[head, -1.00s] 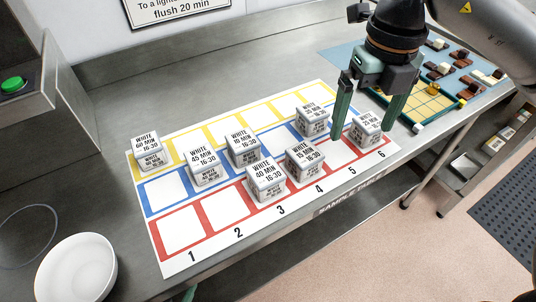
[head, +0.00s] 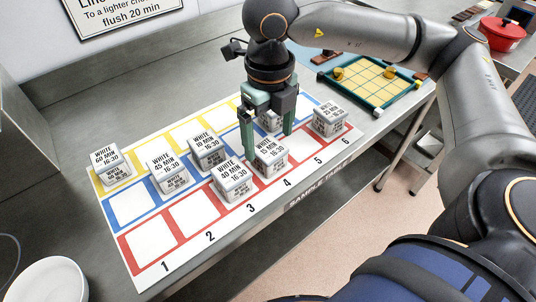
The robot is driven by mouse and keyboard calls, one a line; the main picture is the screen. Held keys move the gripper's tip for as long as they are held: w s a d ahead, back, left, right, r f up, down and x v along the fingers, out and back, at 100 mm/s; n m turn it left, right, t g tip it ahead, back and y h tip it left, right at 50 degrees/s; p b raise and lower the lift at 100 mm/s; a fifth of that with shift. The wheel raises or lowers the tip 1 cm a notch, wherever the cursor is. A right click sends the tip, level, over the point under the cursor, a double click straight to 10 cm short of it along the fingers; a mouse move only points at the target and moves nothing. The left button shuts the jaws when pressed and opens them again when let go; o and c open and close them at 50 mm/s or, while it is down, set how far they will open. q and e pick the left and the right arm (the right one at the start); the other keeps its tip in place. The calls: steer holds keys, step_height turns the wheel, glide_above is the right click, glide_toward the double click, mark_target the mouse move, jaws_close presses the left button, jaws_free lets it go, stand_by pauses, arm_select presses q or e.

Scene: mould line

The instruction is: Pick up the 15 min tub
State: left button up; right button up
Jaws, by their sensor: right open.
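The 15 min tub (head: 270,158) is a small white-grey tub with a printed label. It stands upright in the red row, column 4, of the numbered mat (head: 148,248). My right gripper (head: 268,146) is open and points down, with one green finger at each side of the tub's top edge. The left finger covers a bit of the tub's left corner. I cannot tell whether the fingertips are below its lid. Another tub (head: 270,120) shows behind, between the fingers, its label mostly hidden. My left gripper is not in view.
The 40 min tub (head: 232,184) stands close on the left, and a 10 min tub (head: 206,151) behind it. The 45 min (head: 167,173) and 60 min (head: 110,166) tubs are farther left. Another tub (head: 330,121) stands right, in column 6. A yellow-gridded tray (head: 358,78) lies beyond.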

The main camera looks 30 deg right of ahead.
mark_target(270, 149)
steer(key=shift+w+d+f, duration=0.1)
steer(key=shift+d+f, duration=0.05)
steer(key=shift+f, duration=1.25)
steer(key=shift+w+d+f, duration=0.1)
steer(key=shift+f, duration=1.25)
steer(key=shift+c, duration=0.2)
steer(key=c, duration=1.4)
